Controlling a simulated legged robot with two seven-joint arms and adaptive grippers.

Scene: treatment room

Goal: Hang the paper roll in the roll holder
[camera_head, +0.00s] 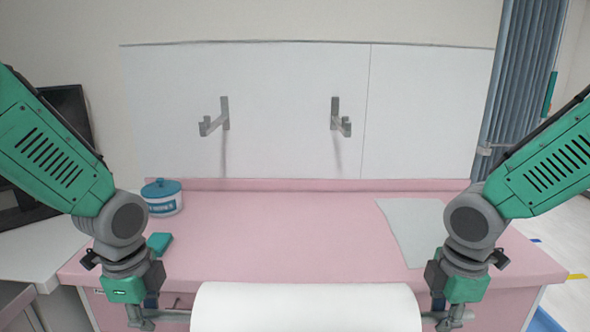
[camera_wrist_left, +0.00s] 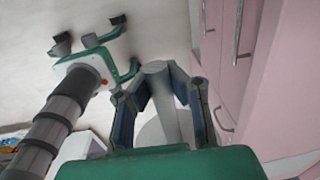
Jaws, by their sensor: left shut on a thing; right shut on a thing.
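The white paper roll (camera_head: 305,308) lies level at the bottom of the head view, in front of the counter's near edge. A grey rod sticks out of each end. My left gripper (camera_head: 143,318) is shut on the rod's left end, and its fingers also show around the rod in the left wrist view (camera_wrist_left: 163,100). My right gripper (camera_head: 452,318) is shut on the rod's right end. The roll holder is two grey wall brackets with upturned tips, a left one (camera_head: 215,120) and a right one (camera_head: 340,118). Both are empty. The roll's lower part is cut off.
The pink counter (camera_head: 290,240) lies between the roll and the wall, its middle clear. A white tub with a blue lid (camera_head: 162,197) and a teal box (camera_head: 159,243) stand at left. A pale sheet (camera_head: 412,225) lies at right. A blue curtain (camera_head: 522,80) hangs at far right.

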